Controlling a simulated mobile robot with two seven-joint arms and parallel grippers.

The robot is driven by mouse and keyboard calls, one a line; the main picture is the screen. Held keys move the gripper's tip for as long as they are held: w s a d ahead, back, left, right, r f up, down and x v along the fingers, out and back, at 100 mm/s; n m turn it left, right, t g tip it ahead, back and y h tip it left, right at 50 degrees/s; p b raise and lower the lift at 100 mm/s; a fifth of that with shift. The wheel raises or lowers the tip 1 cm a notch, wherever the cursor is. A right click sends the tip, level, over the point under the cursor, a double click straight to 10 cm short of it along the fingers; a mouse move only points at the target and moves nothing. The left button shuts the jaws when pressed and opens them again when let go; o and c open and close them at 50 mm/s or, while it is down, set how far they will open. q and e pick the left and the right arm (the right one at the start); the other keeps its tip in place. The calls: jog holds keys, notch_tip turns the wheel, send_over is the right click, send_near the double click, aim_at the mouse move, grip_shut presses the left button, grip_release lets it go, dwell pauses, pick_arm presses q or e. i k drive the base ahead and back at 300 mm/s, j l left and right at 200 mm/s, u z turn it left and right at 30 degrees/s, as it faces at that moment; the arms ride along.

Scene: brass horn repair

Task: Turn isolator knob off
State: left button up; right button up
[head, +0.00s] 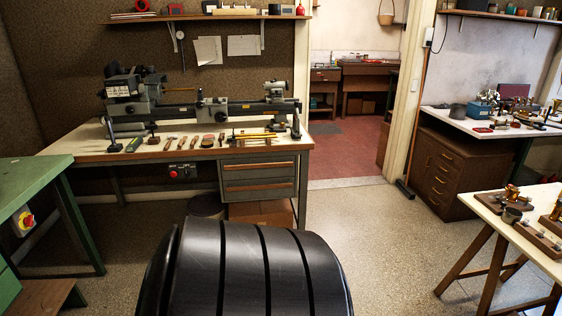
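Neither of my grippers is in view, and nothing is seen touching the knob.
A lathe (200,105) stands on a bench at the back, with a red-button switch box (182,171) beneath. A wooden step (45,297) lies below the green bench. Speckled floor (130,225) is clear between benches. A trestle table (535,255) stands right; a doorway opens behind.

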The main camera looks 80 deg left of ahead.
aim_at(29, 220)
jog(key=u, duration=3.25)
jog(key=i+j+u, duration=0.1)
jog(key=u, duration=0.3)
jog(key=i+u, duration=0.35)
jog(key=u, duration=0.4)
jog(key=i+l, duration=0.05)
